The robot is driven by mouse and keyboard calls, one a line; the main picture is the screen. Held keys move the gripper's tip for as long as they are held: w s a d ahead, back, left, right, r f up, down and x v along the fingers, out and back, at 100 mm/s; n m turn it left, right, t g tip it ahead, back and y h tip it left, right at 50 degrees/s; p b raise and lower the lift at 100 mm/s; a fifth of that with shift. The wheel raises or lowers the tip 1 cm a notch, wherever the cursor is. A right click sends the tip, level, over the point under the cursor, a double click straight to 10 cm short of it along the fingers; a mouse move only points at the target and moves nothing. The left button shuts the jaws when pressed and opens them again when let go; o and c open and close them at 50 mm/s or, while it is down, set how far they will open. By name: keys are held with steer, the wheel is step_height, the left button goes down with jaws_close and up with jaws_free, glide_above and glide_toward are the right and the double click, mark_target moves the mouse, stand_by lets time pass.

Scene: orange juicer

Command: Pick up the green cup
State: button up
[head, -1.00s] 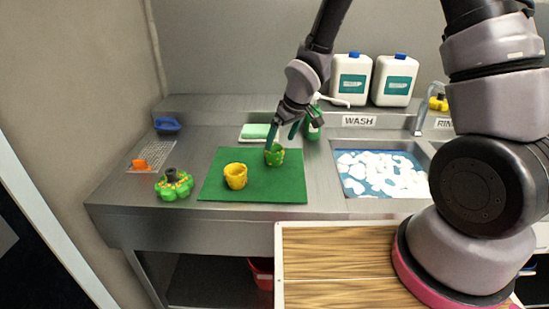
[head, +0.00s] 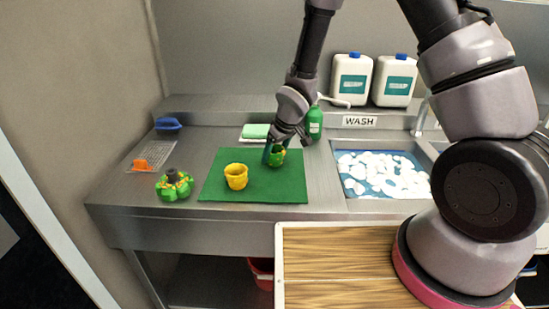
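My gripper (head: 275,150) is down at the cup, pointing downward. One teal finger is at the cup's left side, and the upper part of the cup is partly covered by the gripper. The other finger is hard to make out, so I cannot tell whether the fingers are closed on the cup. A yellow cup (head: 236,177) stands on the mat to the left, apart from my gripper.
A green and yellow juicer-like part (head: 174,187) lies left of the mat. A green bottle (head: 314,124) and a green sponge (head: 256,131) are behind the cup. The sink (head: 381,176) with white foam is to the right. The counter's left part has free room.

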steer(key=c, duration=0.4)
steer(key=shift+r, duration=0.15)
